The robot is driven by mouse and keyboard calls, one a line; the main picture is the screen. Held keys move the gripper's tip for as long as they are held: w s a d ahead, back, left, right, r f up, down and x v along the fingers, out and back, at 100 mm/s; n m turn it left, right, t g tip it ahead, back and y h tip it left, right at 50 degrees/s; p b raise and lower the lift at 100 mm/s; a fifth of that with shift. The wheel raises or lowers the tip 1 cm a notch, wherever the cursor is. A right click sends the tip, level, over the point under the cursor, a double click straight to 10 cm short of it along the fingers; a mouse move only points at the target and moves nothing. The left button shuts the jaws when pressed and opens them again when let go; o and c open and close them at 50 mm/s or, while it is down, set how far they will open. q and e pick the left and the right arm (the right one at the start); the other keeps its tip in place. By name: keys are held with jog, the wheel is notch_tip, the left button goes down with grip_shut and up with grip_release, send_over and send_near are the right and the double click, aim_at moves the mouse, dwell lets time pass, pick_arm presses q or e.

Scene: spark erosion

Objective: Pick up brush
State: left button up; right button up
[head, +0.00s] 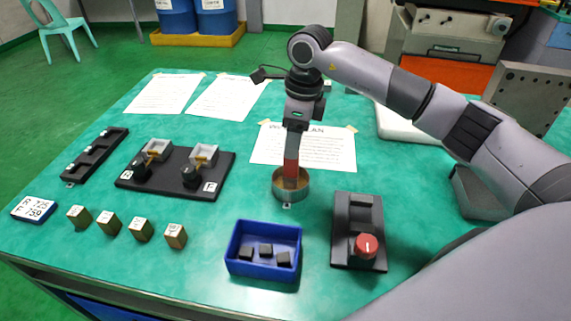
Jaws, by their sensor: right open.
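A brush, seen as a narrow red upright handle (291,165), stands in a round metal cup (291,196) near the middle of the teal table. Its lower end is hidden inside the cup. My right gripper (295,127) points down directly over the cup, at the top of the red handle. It is open; the fingers are small here, and I cannot tell whether they touch the handle. My left gripper is not in view.
A blue bin (263,271) with dark blocks stands in front of the cup. A black box with a red knob (366,246) is to its right. A black fixture board (215,184) and several brass blocks (140,229) are left. Paper sheets (335,149) lie behind.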

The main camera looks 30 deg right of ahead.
aim_at(291, 170)
jog(key=shift+s+a+f, duration=0.1)
jog(key=shift+s+f, duration=0.05)
jog(key=shift+f, duration=0.35)
jog(key=f, duration=0.3)
jog(key=f+p, duration=0.1)
jog(key=f, duration=0.1)
jog(key=shift+w+a, duration=0.2)
jog(key=shift+a, duration=0.15)
grip_shut()
